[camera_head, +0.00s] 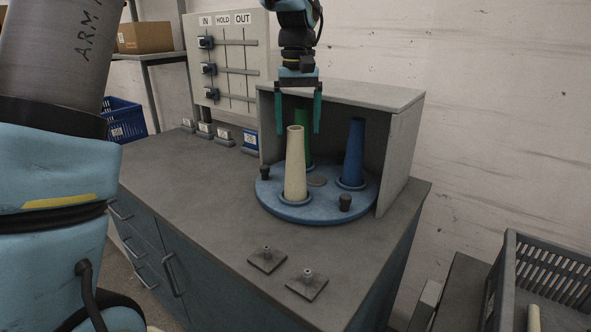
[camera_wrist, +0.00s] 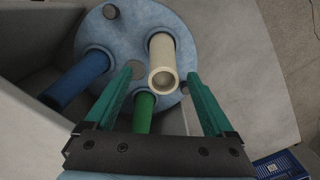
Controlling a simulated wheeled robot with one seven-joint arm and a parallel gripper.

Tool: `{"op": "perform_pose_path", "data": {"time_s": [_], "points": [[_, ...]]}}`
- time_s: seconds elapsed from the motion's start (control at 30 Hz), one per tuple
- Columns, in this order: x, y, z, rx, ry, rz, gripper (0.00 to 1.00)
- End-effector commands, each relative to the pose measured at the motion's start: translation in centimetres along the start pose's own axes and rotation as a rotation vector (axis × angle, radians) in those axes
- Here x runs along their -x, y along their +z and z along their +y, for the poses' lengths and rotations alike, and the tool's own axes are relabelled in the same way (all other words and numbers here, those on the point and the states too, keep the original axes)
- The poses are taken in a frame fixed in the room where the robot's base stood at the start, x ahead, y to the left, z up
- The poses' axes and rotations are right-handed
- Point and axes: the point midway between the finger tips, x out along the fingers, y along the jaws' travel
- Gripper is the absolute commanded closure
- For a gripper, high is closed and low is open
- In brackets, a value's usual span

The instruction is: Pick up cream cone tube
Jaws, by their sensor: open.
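The cream cone tube (camera_head: 295,165) stands upright on the front of a blue round turntable (camera_head: 291,212). My gripper (camera_head: 298,132) is open and points down above the turntable, its green fingers apart and empty. In the head view its fingertips are around the height of the cream tube's top. In the wrist view the cream cone tube (camera_wrist: 163,64) shows its open top between the two fingers, ahead of the gripper (camera_wrist: 165,68). I cannot tell whether a finger touches it.
A green cone tube (camera_head: 303,125) and a blue cone tube (camera_head: 355,150) stand behind on the turntable. A grey open-front housing (camera_head: 398,150) encloses its back and right. Small black knobs sit on its rim.

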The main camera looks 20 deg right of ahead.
Motion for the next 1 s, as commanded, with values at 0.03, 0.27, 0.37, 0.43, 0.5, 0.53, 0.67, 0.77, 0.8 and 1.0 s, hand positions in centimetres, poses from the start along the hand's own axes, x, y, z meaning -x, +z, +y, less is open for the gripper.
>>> {"op": "perform_pose_path", "data": {"time_s": [0.03,0.27,0.37,0.43,0.5,0.53,0.67,0.77,0.8,1.0], "points": [[-0.2,0.0,-0.1,0.0,-0.001,-0.002,0.12],[-3.2,-0.4,-0.6,-0.002,-0.003,-0.005,0.12],[-4.5,-0.3,-0.5,-0.002,-0.001,-0.003,0.12],[-5.0,-0.3,-0.5,-0.002,-0.001,-0.002,0.12],[-5.2,-0.4,-0.5,-0.002,-0.001,0.0,0.12],[-5.3,-0.4,-0.5,-0.001,0.0,0.0,0.12],[-5.3,-0.4,-0.5,-0.002,0.0,0.0,0.12],[-5.3,-0.4,-0.5,-0.002,0.0,0.0,0.2],[-5.3,-0.4,-0.5,-0.002,0.0,0.0,0.24],[-5.3,-0.4,-0.5,-0.002,0.0,0.001,0.47]]}}
